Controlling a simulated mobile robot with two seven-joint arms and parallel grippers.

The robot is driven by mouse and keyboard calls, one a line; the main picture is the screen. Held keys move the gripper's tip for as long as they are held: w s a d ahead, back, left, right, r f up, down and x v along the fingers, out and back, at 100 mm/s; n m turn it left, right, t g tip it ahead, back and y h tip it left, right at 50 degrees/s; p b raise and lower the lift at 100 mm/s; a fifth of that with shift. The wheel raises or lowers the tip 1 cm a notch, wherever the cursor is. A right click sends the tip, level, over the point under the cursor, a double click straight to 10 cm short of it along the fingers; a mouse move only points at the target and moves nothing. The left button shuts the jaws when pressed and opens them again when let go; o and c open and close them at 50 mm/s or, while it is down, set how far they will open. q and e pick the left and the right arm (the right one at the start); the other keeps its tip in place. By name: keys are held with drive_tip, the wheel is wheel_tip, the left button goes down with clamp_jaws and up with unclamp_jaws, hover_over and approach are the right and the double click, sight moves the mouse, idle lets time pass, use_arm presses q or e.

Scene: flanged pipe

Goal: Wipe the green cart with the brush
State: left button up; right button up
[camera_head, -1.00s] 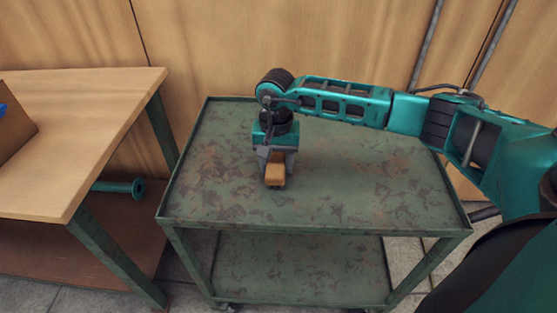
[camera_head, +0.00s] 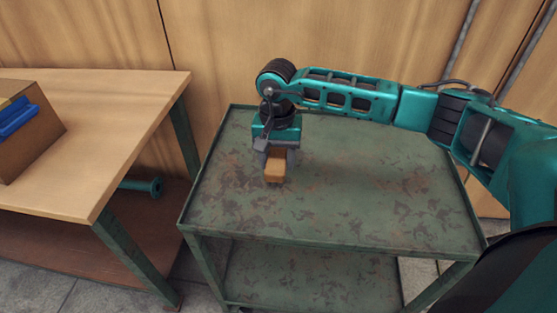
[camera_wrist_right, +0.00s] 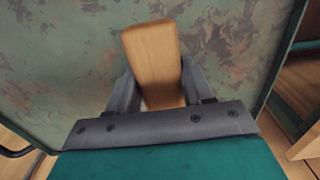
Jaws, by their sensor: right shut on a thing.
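The green cart (camera_head: 350,215) stands in the middle of the head view, its top tray worn with brown patches. My right gripper (camera_head: 275,158) points down over the left part of the tray and is shut on the brush (camera_head: 275,168). Only the brush's wooden, tan block shows; its bristles are hidden. In the right wrist view the brush (camera_wrist_right: 152,60) sticks out between the grey fingers, with the tray's surface behind it. The brush is at or just above the tray; I cannot tell whether it touches. My left gripper is not in view.
A wooden table (camera_head: 110,110) stands at the left, with a brown box (camera_head: 35,135) holding blue and yellow things. A teal flanged pipe piece (camera_head: 145,186) lies on the table's lower shelf. The rest of the cart's top is clear. A wooden wall is behind.

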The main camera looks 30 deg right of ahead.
drive_tip(key=shift+r+p, duration=0.75)
drive_tip(key=shift+r, duration=0.8)
